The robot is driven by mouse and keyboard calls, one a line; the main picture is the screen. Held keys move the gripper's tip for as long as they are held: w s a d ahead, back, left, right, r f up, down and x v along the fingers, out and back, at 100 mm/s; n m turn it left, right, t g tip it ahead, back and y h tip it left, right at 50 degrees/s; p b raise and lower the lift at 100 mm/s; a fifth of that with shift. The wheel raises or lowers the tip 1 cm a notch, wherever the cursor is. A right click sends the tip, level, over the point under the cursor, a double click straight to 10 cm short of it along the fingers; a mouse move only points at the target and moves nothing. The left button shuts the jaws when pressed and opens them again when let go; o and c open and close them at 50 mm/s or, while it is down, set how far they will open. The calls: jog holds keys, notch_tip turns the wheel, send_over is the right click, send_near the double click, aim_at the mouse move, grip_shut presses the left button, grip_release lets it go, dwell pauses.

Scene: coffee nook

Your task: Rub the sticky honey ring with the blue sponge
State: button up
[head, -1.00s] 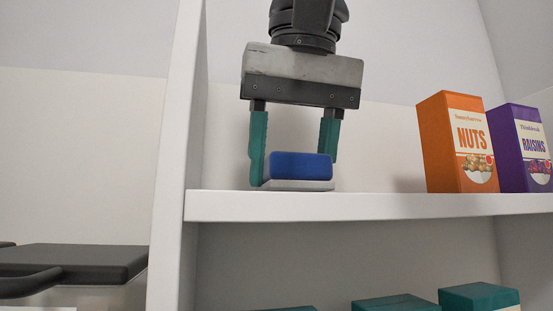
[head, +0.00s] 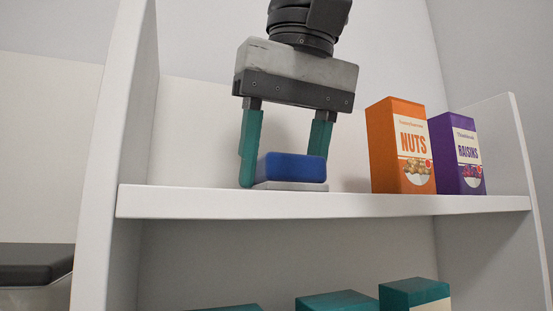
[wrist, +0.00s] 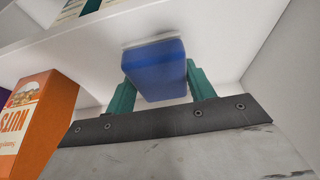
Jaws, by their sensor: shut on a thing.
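The blue sponge (head: 292,167) with a pale lower layer is low at the white shelf, near its left end. My gripper (head: 282,170) reaches down from above with its teal fingers on either side of the sponge and is shut on it. In the wrist view the sponge (wrist: 155,70) sits between the two teal fingers (wrist: 160,85), its pale side against or very near the shelf surface. I cannot tell whether it touches. No honey ring shows in either view.
An orange nuts box (head: 400,147) and a purple raisins box (head: 457,153) stand on the shelf (head: 330,205) to the right. A white upright (head: 113,150) bounds the left. Teal-topped boxes (head: 337,301) are on the level below. Shelf between sponge and nuts box is clear.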

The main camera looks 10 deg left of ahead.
jog(key=shift+s+d+f, duration=0.1)
jog(key=shift+s+d, duration=0.05)
jog(key=shift+s, duration=0.15)
jog(key=shift+o, duration=0.2)
jog(key=shift+s+a+f, duration=0.1)
jog(key=shift+s+a, duration=0.45)
jog(key=shift+a, duration=0.35)
jog(key=shift+s+a, duration=0.5)
jog(key=shift+a, duration=0.35)
jog(key=shift+s+a+f, duration=0.1)
jog(key=shift+s+a, duration=0.45)
jog(key=shift+a, duration=0.35)
jog(key=shift+s+a+r, duration=0.15)
jog(key=shift+s+a, duration=0.3)
jog(key=shift+a, duration=0.35)
jog(key=shift+c, duration=0.2)
jog(key=shift+s+a+r, duration=0.15)
jog(key=shift+s+r, duration=0.05)
jog(key=shift+r, duration=0.25)
jog(key=shift+w, duration=0.2)
